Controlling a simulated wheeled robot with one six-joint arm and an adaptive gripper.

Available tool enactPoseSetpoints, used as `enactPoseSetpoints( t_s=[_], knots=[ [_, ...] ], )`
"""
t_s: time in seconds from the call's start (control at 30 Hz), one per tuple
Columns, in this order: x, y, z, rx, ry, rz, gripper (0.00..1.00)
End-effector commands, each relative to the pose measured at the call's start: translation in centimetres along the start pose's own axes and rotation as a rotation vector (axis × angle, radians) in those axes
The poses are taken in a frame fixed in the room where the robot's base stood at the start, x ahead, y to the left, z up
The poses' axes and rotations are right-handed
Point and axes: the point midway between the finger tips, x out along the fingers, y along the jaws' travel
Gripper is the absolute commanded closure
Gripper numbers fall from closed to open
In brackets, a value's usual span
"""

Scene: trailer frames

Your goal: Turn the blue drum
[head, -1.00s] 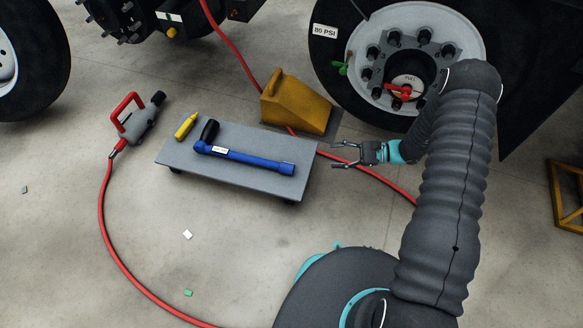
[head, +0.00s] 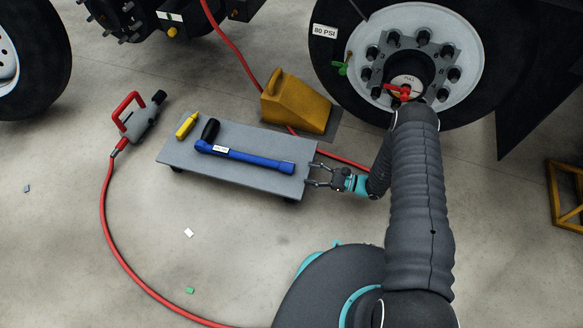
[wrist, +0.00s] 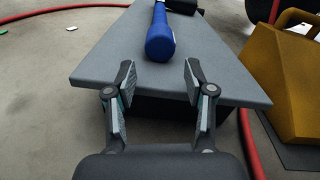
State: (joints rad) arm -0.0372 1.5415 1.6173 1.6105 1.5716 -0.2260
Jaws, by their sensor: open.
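The one blue thing in view is a long blue tool (head: 247,159) with a black end and a small white label. It lies on a grey low platform (head: 225,175); no other blue drum shape shows. In the wrist view the blue tool (wrist: 159,40) points its round end at me, centred ahead of my fingertips. My gripper (head: 314,174) is open and empty at the platform's right edge. In the wrist view my gripper (wrist: 160,76) has its fingers spread on both sides of the tool's line, short of its end. Whether the fingertips touch the platform cannot be told.
A yellow marker-like piece (head: 187,125) lies on the platform. A yellow wheel chock (head: 295,103) stands behind it, near a big tyre (head: 345,85). A red hose (head: 105,225) runs around the platform to a grey tool with a red handle (head: 138,120). Floor in front is mostly clear.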

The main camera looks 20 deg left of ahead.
Motion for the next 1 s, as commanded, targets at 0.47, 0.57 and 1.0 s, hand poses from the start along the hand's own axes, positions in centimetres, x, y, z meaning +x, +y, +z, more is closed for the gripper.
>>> enactPoseSetpoints(
  t_s=[0.47, 0.57, 1.0],
  knots=[
    [7.0, 0.0, 0.0, 0.0, 0.0, 0.002, 0.46],
    [7.4, 0.0, 0.0, 0.0, 0.0, 0.001, 0.46],
    [7.6, 0.0, 0.0, 0.0, 0.0, 0.0, 0.81]
  ],
)
